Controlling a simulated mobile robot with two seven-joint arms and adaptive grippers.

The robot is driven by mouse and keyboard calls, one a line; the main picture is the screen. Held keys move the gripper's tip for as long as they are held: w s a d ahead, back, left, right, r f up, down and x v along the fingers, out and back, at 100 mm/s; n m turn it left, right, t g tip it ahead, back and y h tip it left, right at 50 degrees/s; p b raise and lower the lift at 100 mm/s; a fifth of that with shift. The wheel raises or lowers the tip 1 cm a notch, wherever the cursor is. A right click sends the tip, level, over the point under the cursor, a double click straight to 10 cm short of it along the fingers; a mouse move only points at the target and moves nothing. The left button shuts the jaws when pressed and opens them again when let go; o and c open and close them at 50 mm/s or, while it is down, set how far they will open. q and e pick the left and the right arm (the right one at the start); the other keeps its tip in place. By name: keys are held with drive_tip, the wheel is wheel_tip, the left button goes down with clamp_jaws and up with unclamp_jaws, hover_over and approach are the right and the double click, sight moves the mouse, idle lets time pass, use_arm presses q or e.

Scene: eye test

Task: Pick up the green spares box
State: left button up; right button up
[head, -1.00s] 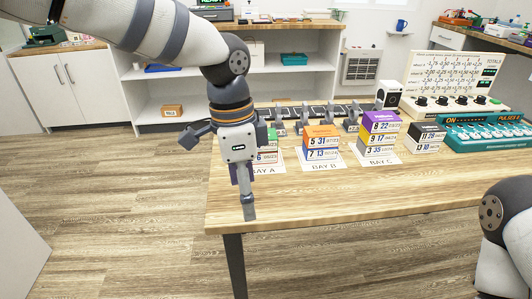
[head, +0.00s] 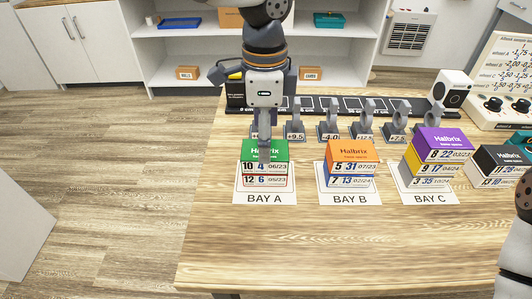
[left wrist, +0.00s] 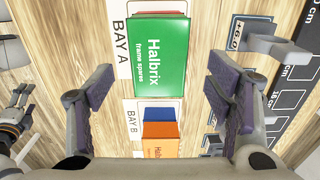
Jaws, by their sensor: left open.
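The green spares box (head: 281,151) lies on top of a red-edged box (head: 283,181) in Bay A on the table. In the left wrist view the green box (left wrist: 158,58) shows its lettered top, upper middle, mostly beyond the fingertips. My left gripper (head: 264,152) points down over the Bay A stack, and one finger covers part of the green box. In the left wrist view its two fingers (left wrist: 162,95) are wide apart with nothing between them; I cannot tell the exact height gap. My right gripper is out of view.
A black box stack (head: 500,160) stands further right. A row of grey stands (head: 363,128) lies behind the bays. The table front (head: 320,245) is clear.

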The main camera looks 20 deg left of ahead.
use_arm(q)
wheel_tip(320, 180, down, 4)
drive_tip(key=shift+s+f, duration=0.1)
drive_tip(key=c, duration=1.3)
